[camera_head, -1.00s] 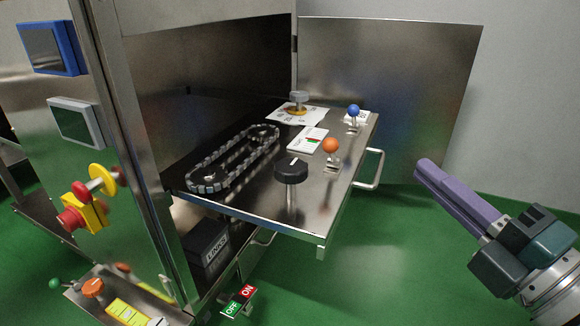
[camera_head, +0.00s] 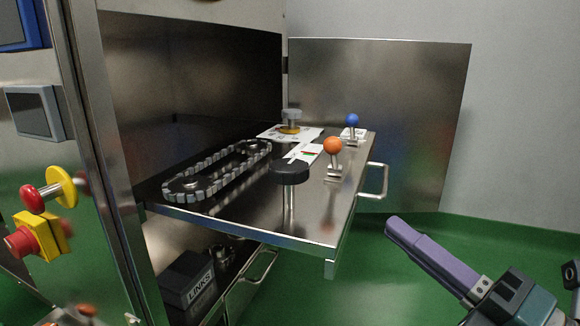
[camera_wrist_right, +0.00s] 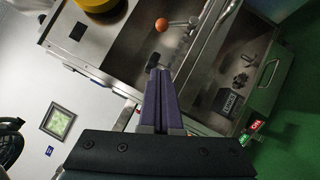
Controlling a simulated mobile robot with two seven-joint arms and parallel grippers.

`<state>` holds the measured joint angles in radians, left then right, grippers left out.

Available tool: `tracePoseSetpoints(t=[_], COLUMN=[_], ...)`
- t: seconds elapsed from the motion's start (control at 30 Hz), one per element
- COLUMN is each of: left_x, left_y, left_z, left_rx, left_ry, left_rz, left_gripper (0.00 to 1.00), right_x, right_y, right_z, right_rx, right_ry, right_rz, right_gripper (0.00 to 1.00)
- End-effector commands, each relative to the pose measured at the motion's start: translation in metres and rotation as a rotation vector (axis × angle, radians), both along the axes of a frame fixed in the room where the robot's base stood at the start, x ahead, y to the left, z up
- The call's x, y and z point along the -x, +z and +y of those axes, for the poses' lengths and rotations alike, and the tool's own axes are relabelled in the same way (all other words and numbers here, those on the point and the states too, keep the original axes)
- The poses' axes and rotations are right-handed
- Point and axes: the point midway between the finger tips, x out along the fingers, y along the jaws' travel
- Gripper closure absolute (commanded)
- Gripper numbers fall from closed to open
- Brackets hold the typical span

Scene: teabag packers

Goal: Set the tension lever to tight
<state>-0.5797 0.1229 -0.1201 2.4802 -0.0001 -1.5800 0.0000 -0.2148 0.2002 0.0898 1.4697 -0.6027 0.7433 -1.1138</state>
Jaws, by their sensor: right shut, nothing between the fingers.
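Two ball-topped levers stand on the pulled-out steel tray (camera_head: 250,222): one with an orange ball (camera_head: 333,145) near the right edge, one with a blue ball (camera_head: 352,120) behind it. I cannot tell which is the tension lever. A small card with red and green marks (camera_head: 305,152) lies left of the orange one. My right gripper (camera_head: 395,226) is shut and empty, over the floor to the right of the tray, apart from both levers. In the right wrist view, its purple fingers (camera_wrist_right: 160,88) are together, with the orange ball (camera_wrist_right: 161,25) beyond them.
A black knob (camera_head: 290,173) on a post and a chain loop (camera_head: 218,172) share the tray. An upright steel panel (camera_head: 410,110) stands behind. A LINKS box (camera_head: 187,285) sits below. Green floor at right is clear.

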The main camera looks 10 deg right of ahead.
Motion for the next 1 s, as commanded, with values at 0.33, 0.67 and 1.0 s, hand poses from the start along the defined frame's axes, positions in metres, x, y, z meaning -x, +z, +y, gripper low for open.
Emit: tracePoseSetpoints(t=[0.33, 0.67, 1.0], left_x=[0.000, 0.000, 0.000], left_y=[-0.022, -0.041, -0.043], left_z=[0.001, 0.000, -0.002], left_rx=[-0.003, -0.001, 0.008], left_ry=[-0.001, -0.001, 0.006], left_rz=[0.001, 0.001, 0.000], left_gripper=[1.00, 1.00, 1.00], right_x=[-0.057, -0.107, -0.118], right_y=[0.012, 0.030, 0.037], right_z=[0.026, 0.029, 0.024], right_rx=[0.000, 0.004, 0.000], right_ry=[0.003, 0.000, 0.000], right_rz=[-0.007, -0.004, 0.000], right_gripper=[1.00, 1.00, 1.00])
